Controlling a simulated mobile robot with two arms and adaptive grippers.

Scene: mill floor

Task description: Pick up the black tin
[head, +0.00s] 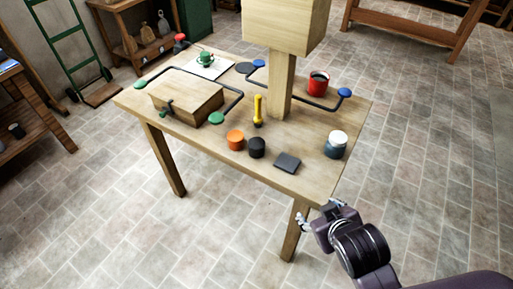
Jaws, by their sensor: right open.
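The black tin (257,147) is a small dark cylinder standing upright near the front edge of the wooden table (190,134). An orange tin (235,140) stands close on its left, and a flat dark square (287,162) lies to its right. My right gripper (318,214) is open and appears empty. It is beyond the table's front right corner, to the right of and nearer than the black tin, and apart from it. My left gripper does not show.
A yellow-handled tool (258,110) stands behind the black tin. A wooden post (282,85) carries a large block (287,25). A white-lidded jar (336,145), red mug (318,83) and wooden box (187,101) are also on the table.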

